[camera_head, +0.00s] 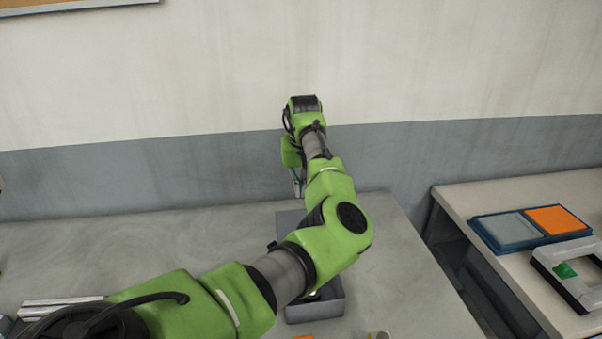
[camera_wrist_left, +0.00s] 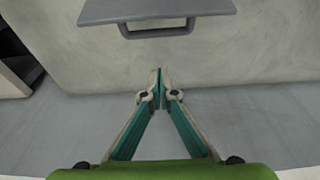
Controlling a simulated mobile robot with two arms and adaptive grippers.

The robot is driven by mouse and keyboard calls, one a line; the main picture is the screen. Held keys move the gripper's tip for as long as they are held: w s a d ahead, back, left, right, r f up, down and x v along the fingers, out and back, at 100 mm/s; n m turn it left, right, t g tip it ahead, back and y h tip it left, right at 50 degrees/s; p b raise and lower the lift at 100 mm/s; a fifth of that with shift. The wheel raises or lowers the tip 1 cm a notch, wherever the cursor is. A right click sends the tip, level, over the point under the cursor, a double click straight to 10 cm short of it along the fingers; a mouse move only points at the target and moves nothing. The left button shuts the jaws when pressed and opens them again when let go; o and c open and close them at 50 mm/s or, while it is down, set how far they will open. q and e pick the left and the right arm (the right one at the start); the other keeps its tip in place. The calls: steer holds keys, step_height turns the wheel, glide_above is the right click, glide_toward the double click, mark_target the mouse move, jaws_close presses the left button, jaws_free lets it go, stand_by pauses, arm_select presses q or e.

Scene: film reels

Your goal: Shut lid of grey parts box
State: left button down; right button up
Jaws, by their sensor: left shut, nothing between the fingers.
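The grey parts box (camera_head: 328,311) stands on the table, mostly hidden behind my left arm. Its lid (camera_head: 287,222) appears raised at the back of the box, partly covered by the arm. In the left wrist view the grey lid (camera_wrist_left: 150,9) shows at the top edge, with its bar handle (camera_wrist_left: 157,32). My left gripper (camera_head: 298,190) is above and behind the box, near the raised lid. In the wrist view its fingertips (camera_wrist_left: 160,82) meet with nothing between them, apart from the handle in the picture. My right gripper is out of view.
Metal bars (camera_head: 60,306) lie at the table's left. An orange item (camera_head: 303,337) and a small round item (camera_head: 380,335) sit at the front. A second table at right holds a blue tray (camera_head: 530,240) and a grey frame (camera_head: 568,285). The table's left middle is clear.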

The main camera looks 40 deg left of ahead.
arm_select(q)
steer(key=s+d+f+p, duration=0.2)
steer(key=shift+d+f+p, duration=0.2)
steer(key=shift+d+p, duration=0.05)
steer(key=shift+p, duration=0.1)
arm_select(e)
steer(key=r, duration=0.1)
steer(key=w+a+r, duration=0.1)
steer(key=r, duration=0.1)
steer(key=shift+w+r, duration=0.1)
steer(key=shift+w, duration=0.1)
arm_select(q)
steer(key=shift+f, duration=0.1)
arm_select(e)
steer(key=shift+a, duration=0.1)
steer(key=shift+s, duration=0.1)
